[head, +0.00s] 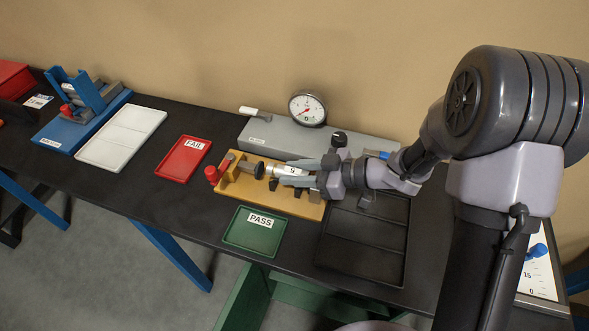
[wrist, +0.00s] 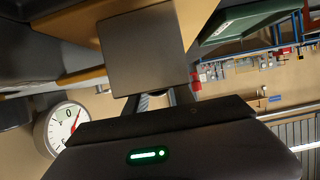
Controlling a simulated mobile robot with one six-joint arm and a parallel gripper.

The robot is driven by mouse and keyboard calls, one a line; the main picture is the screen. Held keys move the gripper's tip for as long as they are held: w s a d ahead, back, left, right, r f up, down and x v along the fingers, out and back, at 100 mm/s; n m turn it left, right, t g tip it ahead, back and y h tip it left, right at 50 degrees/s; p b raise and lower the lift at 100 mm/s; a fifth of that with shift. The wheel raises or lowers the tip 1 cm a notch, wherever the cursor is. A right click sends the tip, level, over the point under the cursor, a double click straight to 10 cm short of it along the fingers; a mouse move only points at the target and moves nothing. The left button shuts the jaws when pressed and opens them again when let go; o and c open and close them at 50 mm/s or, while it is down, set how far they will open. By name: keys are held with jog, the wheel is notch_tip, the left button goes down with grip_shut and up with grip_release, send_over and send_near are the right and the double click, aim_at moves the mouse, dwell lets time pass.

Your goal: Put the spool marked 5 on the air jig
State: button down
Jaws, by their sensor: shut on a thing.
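The spool marked 5 (head: 290,170) is a silvery cylinder with a white number label, lying roughly level in the head view. My gripper (head: 308,171) is shut on it from the right. The spool is over the tan jig board (head: 232,188), with its left end close to a dark round part (head: 259,171) of the jig. I cannot tell whether they touch. In the wrist view a dark square block (wrist: 145,50) fills the upper middle and hides the spool. The jig has a red-knobbed lever (head: 212,173) at its left end.
A grey box (head: 375,146) with a dial gauge (head: 307,109) stands behind the jig. A red FAIL tray (head: 172,168) is left, a green PASS tray (head: 245,240) in front. A black compartment tray (head: 345,265) is front right. A white tray (head: 100,150) and blue fixture (head: 60,128) lie farther left.

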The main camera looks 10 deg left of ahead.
jog(key=shift+f, duration=0.2)
jog(key=shift+f, duration=0.15)
